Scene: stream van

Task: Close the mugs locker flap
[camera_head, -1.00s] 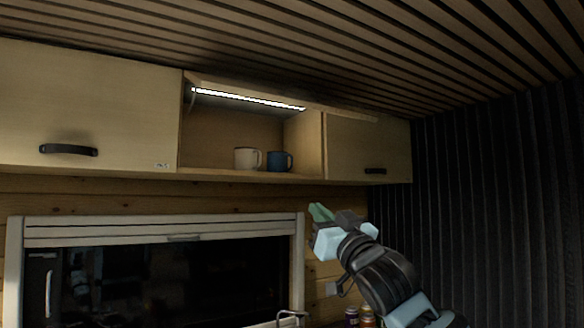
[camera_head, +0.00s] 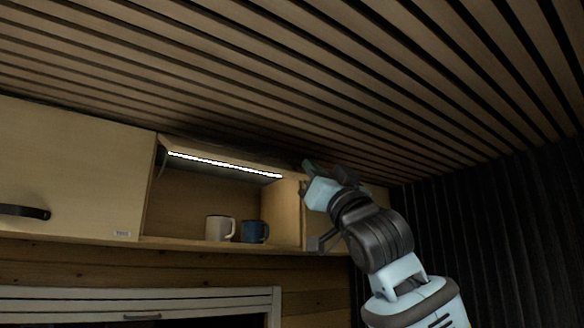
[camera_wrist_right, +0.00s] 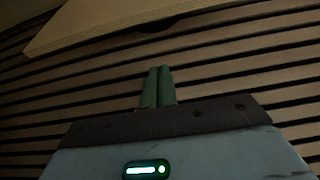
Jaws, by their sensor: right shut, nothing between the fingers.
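The mugs locker (camera_head: 205,190) is open, with its flap (camera_head: 235,160) raised near the ceiling and seen almost edge-on. A lit strip shows under the flap. A white mug (camera_head: 219,228) and a blue mug (camera_head: 255,231) stand inside on the locker floor. My right gripper (camera_head: 309,166) is shut and empty, raised by the flap's right end; I cannot tell whether it touches. In the right wrist view the shut green fingers (camera_wrist_right: 157,75) point toward a pale wooden panel (camera_wrist_right: 100,22) with a dark handle (camera_wrist_right: 170,24), likely the flap. My left gripper is not in view.
The slatted ceiling (camera_head: 300,80) is close above the flap and my right gripper. A closed cabinet door (camera_head: 70,180) with a black handle (camera_head: 24,211) is at left. A dark ribbed wall (camera_head: 480,220) is at right.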

